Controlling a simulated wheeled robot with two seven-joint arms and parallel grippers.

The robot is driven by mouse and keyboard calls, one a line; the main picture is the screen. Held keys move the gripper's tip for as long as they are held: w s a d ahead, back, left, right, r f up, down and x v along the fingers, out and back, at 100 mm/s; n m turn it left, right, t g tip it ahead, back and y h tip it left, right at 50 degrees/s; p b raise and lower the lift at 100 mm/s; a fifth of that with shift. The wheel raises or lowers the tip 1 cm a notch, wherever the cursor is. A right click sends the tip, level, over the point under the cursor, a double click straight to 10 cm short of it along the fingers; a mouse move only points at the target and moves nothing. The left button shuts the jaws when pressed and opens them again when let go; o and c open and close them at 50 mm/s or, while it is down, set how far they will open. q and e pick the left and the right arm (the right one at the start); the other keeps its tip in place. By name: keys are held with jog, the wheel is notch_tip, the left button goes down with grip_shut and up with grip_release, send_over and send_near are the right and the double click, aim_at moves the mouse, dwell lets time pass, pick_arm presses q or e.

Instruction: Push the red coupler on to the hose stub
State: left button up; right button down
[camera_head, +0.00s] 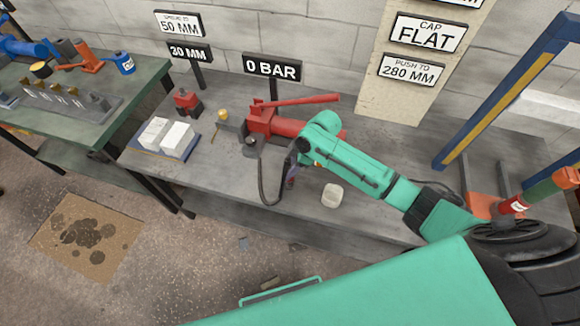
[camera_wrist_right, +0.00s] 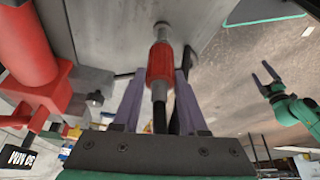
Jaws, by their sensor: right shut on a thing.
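My right gripper (camera_head: 291,177) points down over the bench front, beside the red hand pump (camera_head: 272,121). In the right wrist view, its purple fingers (camera_wrist_right: 160,80) are shut on the red coupler (camera_wrist_right: 160,64). A grey metal end (camera_wrist_right: 161,32) shows beyond the coupler, and another metal piece with black hose below it on the near side. I cannot tell which is the hose stub, or how far the coupler is on it. A black hose (camera_head: 262,182) loops from the pump to the gripper. My left gripper (camera_wrist_right: 267,75) shows open and empty in the wrist view.
A cream block (camera_head: 332,195) stands right of the gripper. A red bottle-like part (camera_head: 187,102), white blocks (camera_head: 166,136) and a small yellow item (camera_head: 222,115) are to the left. A blue frame (camera_head: 505,90) stands at the right. The sign (camera_head: 272,67) reads 0 BAR.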

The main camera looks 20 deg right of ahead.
dwell(0.3)
dwell(0.6)
jog(key=shift+p, duration=0.45)
dwell(0.5)
jog(key=shift+f+b, duration=1.25)
jog(key=shift+f, duration=0.75)
jog(key=shift+c, duration=1.8)
grip_release()
